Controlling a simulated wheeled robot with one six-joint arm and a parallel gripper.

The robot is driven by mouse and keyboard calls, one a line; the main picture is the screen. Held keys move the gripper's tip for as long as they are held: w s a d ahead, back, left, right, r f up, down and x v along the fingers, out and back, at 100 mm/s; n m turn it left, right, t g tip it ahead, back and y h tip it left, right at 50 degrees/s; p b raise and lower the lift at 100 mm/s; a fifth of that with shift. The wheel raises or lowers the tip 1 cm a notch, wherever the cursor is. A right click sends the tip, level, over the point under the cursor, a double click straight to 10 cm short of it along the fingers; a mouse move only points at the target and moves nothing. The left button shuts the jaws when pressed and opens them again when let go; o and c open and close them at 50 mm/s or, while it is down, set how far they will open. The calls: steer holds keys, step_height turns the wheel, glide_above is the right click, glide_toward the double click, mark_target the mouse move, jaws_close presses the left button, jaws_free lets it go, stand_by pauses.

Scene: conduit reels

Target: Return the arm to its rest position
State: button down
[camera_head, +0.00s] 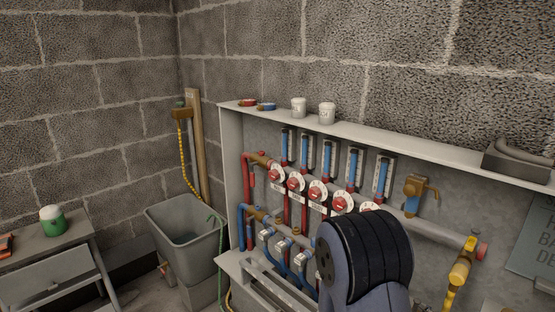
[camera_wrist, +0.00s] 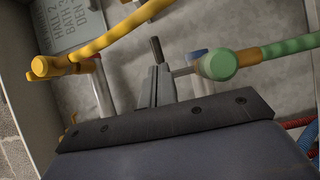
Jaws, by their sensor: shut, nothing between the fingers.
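My arm (camera_head: 365,258) shows in the head view as a dark ribbed joint with a blue-grey link. It stands in front of the lower right part of the pipe cabinet and hides some of it. My gripper's end is not visible in that view. In the wrist view my gripper (camera_wrist: 155,88) is shut with nothing held. Its narrow grey fingers show beyond a black bar, before the grey cabinet back. A green hose end (camera_wrist: 218,65) is close to the right, and a yellow hose (camera_wrist: 110,38) is at the upper left.
The cabinet's top shelf (camera_head: 400,148) carries white cups (camera_head: 327,113) and tape rolls. Red valves and blue gauges (camera_head: 330,158) line its inside. A yellow fitting (camera_head: 462,262) is at right. A grey bin (camera_head: 185,240) and a side table (camera_head: 45,245) stand left.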

steer(key=shift+w+a, duration=0.2)
steer(key=shift+w, duration=0.05)
stand_by(0.4)
